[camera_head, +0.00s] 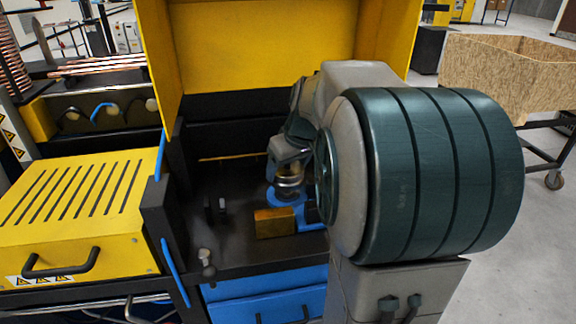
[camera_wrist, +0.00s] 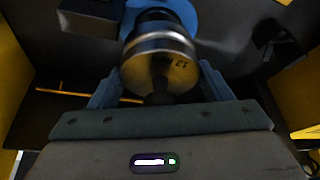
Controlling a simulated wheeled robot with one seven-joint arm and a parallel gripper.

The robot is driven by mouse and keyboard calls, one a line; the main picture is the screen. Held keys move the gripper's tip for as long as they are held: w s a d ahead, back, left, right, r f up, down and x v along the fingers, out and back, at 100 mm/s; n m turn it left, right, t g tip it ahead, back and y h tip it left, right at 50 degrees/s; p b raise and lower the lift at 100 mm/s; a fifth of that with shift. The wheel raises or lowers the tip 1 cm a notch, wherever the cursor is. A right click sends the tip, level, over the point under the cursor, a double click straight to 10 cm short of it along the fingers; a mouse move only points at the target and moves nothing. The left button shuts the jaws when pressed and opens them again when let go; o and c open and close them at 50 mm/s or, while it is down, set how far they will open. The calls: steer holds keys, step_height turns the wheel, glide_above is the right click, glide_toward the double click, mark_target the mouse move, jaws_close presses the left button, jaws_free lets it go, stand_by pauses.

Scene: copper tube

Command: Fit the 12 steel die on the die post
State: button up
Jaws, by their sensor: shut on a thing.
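The 12 steel die (camera_wrist: 160,62) is a shiny round steel piece marked "12", held between the fingers of my gripper (camera_wrist: 158,84) in the wrist view. In the head view the die (camera_head: 289,184) is just above a round blue base (camera_head: 284,207) inside the machine bay. The blue base also shows behind the die in the wrist view (camera_wrist: 188,14). A dark cylindrical part shows between die and base; I cannot tell whether it is the die post or how far the die sits on it. My gripper also shows in the head view (camera_head: 288,158).
A brass-coloured block (camera_head: 275,223) stands just in front of the blue base. Yellow guard panels (camera_head: 262,45) close the bay at the back and sides. A yellow slotted cover (camera_head: 80,200) lies to the left. My arm hides the bay's right side.

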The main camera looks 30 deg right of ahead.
mark_target(291, 171)
steer(key=shift+f+b, duration=1.3)
steer(key=shift+f, duration=0.25)
steer(key=o, duration=1.8)
steer(key=shift+c, duration=0.2)
steer(key=shift+f, duration=0.1)
steer(key=p+v, duration=0.1)
steer(key=v, duration=1.3)
steer(key=shift+a, duration=0.1)
steer(key=s+a+f+p, duration=0.4)
steer(key=s+a, duration=0.2)
steer(key=a, duration=0.1)
steer(key=s+a+f+m+g+p, duration=0.1)
steer(key=s+a+f+p, duration=0.3)
steer(key=s+a, duration=0.3)
steer(key=shift+a+f+g+h, duration=0.25)
steer(key=shift+f+g+h, duration=0.05)
steer(key=shift+f, duration=0.3)
